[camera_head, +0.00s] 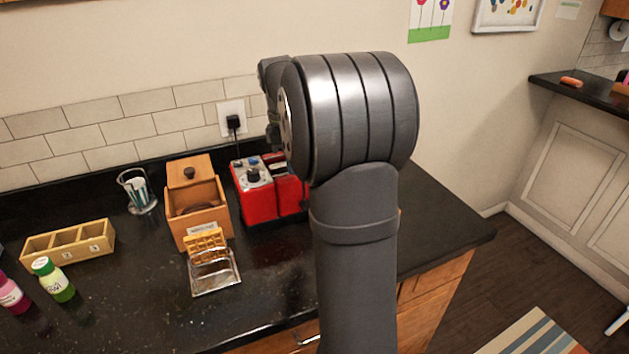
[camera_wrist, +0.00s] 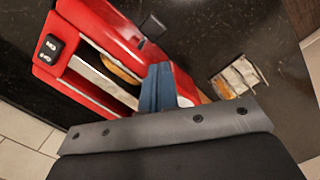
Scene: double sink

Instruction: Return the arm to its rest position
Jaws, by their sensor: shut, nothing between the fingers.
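My arm (camera_head: 355,240) rises through the middle of the head view, and its bulky grey joint hides most of what lies behind it. My gripper (camera_wrist: 158,88) shows in the wrist view as blue fingertips, shut with nothing between them. The fingertips appear over or beside the red toaster (camera_wrist: 112,28); I cannot tell the exact gap. In the head view the toaster (camera_head: 258,204) stands on the counter behind my arm, partly hidden. Something tan shows in its slot in the wrist view.
On the black counter (camera_head: 130,315) are a wooden box (camera_head: 190,195), a tray (camera_head: 214,279) with a waffle (camera_head: 205,243), a glass (camera_head: 138,190), a wooden divider box (camera_head: 70,243) and a green bottle (camera_head: 55,282). A plug (camera_head: 233,122) is in the wall outlet.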

